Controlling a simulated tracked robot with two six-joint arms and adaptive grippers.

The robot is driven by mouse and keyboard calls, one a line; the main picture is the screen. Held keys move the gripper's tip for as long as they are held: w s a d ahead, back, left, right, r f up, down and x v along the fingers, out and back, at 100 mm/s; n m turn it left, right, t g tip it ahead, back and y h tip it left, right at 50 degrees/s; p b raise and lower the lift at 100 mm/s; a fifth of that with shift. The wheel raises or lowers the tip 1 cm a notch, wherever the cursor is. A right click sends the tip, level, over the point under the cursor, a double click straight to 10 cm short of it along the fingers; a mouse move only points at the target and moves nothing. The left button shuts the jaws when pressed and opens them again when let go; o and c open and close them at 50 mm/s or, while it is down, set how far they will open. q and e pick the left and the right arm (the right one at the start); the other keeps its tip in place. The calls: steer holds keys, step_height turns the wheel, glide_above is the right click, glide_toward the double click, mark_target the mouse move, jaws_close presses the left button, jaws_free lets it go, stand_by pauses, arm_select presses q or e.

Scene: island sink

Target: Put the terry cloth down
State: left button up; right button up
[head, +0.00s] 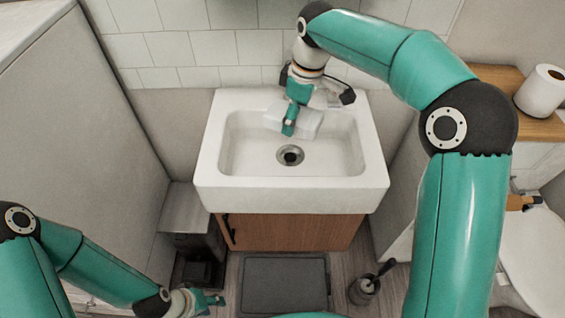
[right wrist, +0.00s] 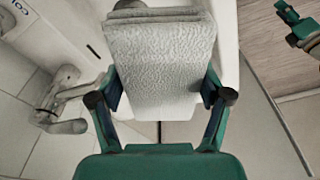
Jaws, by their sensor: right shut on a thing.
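The terry cloth (right wrist: 160,58) is white, folded and textured. In the right wrist view it sits between the two fingers of my right gripper (right wrist: 160,100), which is shut on it. In the head view the cloth (head: 308,121) shows over the back part of the white sink basin (head: 345,155), partly hidden by my right gripper (head: 289,127). I cannot tell whether the cloth touches the basin. My left gripper (head: 211,301) is low at the bottom left, away from the sink; its fingers are too small to tell open from shut.
The faucet (right wrist: 65,105) is close to the cloth in the right wrist view. A drain (head: 290,155) lies in the basin. A wooden cabinet (head: 290,232) is below. A toilet brush (head: 368,285) and dark mat (head: 284,285) are on the floor; a paper roll (head: 541,90) stands right.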

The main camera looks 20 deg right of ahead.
mark_target(290, 172)
steer(key=shift+w+f, duration=0.15)
steer(key=shift+f, duration=0.15)
step_height(290, 172, down, 19)
steer(key=shift+a+f+b, duration=0.1)
steer(key=shift+a+b, duration=0.05)
steer(key=shift+b, duration=0.2)
steer(key=shift+f, duration=0.1)
steer(key=o, duration=1.1)
steer(key=shift+w, duration=0.1)
steer(key=shift+c, duration=0.2)
step_height(290, 172, up, 12)
steer(key=s+d, duration=0.1)
steer(key=shift+d, duration=0.15)
steer(key=shift+s, duration=0.1)
